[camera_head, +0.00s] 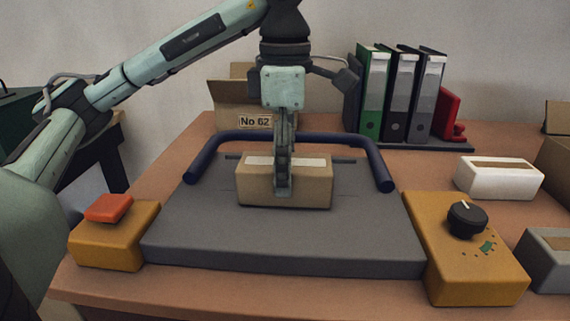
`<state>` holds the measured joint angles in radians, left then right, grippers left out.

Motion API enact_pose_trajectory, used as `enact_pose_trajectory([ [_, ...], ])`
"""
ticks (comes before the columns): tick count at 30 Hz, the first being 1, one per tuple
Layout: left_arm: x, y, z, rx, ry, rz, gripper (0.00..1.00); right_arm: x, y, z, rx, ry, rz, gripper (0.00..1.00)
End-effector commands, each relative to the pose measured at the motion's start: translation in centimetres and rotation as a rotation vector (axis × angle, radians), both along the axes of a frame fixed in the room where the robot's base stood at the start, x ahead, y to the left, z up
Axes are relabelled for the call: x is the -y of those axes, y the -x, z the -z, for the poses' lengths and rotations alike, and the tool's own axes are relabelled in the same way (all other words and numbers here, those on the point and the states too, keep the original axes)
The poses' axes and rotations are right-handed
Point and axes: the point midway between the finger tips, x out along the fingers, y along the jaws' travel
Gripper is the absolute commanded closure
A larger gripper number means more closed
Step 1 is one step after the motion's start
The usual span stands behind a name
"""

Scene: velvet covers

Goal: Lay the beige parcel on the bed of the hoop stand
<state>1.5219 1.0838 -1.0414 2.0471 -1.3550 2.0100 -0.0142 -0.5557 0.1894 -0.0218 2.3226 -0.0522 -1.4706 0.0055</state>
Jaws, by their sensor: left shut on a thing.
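The beige parcel (311,188), a box with a pale strip across its top, is at the middle of the hoop stand's grey bed (284,240). I cannot tell whether it rests on the bed or is just above it. The dark blue hoop (300,138) curves behind the parcel, its ends on both sides. My left gripper (283,180) points down and is shut on the parcel, one finger showing on its front face. The far finger is hidden. My right gripper is not in view.
An orange box with a red button (109,207) stands left of the bed, and one with a black knob (467,219) stands right. A white parcel (499,177) and a grey one (550,262) lie at the right. Binders (402,95) and an open carton (228,96) stand behind.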

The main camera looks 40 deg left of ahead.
Motion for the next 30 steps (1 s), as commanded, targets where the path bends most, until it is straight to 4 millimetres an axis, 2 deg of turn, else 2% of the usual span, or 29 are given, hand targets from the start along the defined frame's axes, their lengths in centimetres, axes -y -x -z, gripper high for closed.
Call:
enact_pose_trajectory([
  [1, 0.0, 0.0, -0.1, 0.001, 0.000, 0.000, 0.88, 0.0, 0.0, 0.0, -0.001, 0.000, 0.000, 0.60],
  [2, 0.0, 0.0, -0.1, 0.001, 0.000, 0.000, 0.41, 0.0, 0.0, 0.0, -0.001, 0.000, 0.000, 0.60],
  [7, 0.0, 0.0, -0.1, 0.001, 0.000, 0.000, 0.20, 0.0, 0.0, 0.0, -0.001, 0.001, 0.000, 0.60],
  [20, 0.0, 0.0, -0.4, 0.000, -0.001, 0.000, 0.18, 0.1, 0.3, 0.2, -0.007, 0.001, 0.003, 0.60],
  [23, 0.0, 0.0, -1.3, 0.003, -0.001, 0.001, 0.18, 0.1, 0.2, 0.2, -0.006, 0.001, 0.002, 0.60],
  [30, 0.0, -0.1, -4.9, 0.007, -0.001, -0.002, 0.18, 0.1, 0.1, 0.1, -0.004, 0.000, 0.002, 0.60],
])
